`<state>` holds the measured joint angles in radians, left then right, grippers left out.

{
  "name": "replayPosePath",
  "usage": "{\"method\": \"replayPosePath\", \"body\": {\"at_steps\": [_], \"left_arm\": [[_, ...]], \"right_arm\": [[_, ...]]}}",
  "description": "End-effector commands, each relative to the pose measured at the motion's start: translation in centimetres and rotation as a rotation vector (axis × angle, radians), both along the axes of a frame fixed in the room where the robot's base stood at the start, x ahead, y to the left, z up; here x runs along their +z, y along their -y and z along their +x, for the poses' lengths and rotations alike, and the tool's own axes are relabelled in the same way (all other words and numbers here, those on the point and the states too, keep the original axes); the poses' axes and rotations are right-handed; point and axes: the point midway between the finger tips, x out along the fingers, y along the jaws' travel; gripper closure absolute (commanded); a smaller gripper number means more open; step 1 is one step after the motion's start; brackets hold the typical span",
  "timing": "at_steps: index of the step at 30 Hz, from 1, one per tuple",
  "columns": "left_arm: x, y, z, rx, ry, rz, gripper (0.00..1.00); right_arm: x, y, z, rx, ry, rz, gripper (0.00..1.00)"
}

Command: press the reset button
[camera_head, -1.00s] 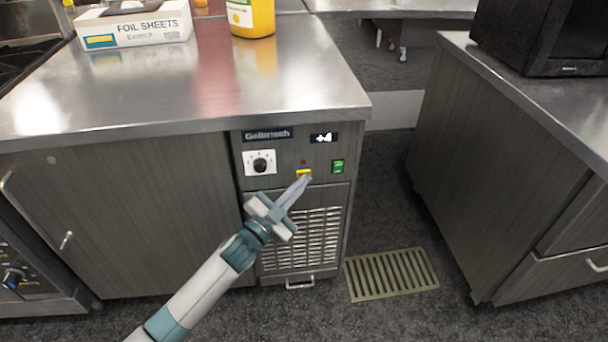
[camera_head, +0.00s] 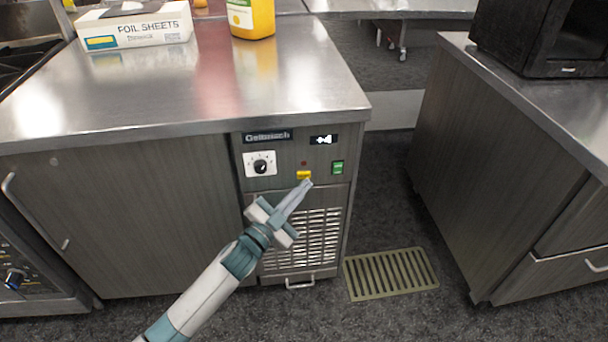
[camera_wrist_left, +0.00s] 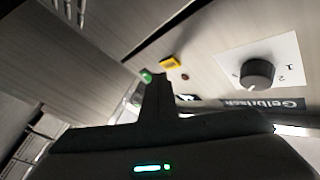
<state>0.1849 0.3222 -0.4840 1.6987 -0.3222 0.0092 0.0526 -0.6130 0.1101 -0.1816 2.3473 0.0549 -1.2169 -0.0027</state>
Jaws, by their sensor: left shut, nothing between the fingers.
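A small yellow button (camera_head: 304,174) sits on the grey control panel, under a small red light (camera_head: 304,163). I see no readable label on it. The yellow button also shows in the left wrist view (camera_wrist_left: 170,63), just beyond the fingers. My left gripper (camera_head: 308,184) is shut and empty. Its fingertips are just below and right of the button in the head view; a gap remains visible between them in the wrist view, so they look apart. My right gripper is not in view.
The panel also has a dial (camera_head: 260,167), a green switch (camera_head: 337,167) and a small display (camera_head: 323,139). A vent grille (camera_head: 318,240) lies below. The steel counter (camera_head: 300,85) overhangs the panel. A floor grate (camera_head: 392,274) lies to the right.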

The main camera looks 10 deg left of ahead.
Motion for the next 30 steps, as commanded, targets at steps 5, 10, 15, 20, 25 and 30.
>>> {"method": "replayPosePath", "body": {"at_steps": [5,10,15,20,25,30], "left_arm": [[0.0,0.0,0.0,0.0,0.0,0.0,1.0],[0.0,0.1,-0.2,0.0,0.0,-0.001,1.0],[0.2,0.4,-1.1,-0.001,0.0,-0.002,1.0],[0.2,0.7,-2.4,0.0,0.0,-0.001,1.0],[0.1,1.1,-3.8,0.0,-0.001,-0.002,1.0],[0.1,1.4,-4.7,0.0,0.0,0.0,1.0]], "right_arm": [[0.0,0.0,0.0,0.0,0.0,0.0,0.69],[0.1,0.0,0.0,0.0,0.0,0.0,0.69],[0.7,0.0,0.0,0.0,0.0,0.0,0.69],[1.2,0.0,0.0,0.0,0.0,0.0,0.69],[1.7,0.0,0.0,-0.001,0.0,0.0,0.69],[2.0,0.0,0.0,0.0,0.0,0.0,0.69]]}}
